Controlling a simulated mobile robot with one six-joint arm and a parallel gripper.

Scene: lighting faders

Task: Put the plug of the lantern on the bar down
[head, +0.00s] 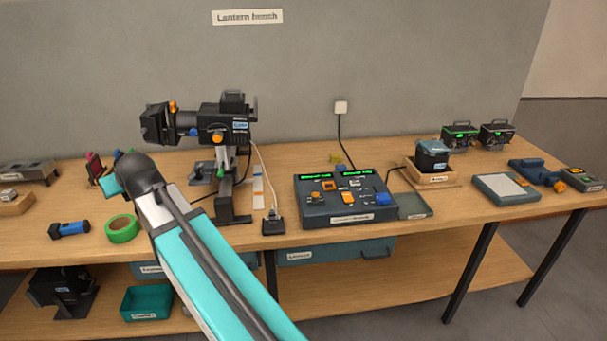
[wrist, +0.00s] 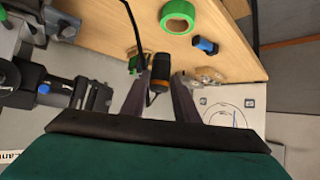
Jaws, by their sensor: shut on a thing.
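In the wrist view my gripper (wrist: 160,97) is shut on a black plug (wrist: 161,68) with an orange band, held between its two fingers. A thin black cable (wrist: 130,25) runs near the plug and curves toward the top edge. In the head view the fingers and plug are hidden behind my arm. The black lantern (head: 215,125) hangs on an upright stand on the bench, right of my wrist. It also shows at the left of the wrist view (wrist: 62,92). The plug looks to be above the bench, but its height is hard to tell.
The wooden bench (head: 455,212) also holds green tape (head: 122,229), a blue torch (head: 70,229), a black socket box (head: 273,224) with a white cord, and a fader desk (head: 345,207). Some bare wood shows left of the tape. A teal bin (head: 146,301) stands below.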

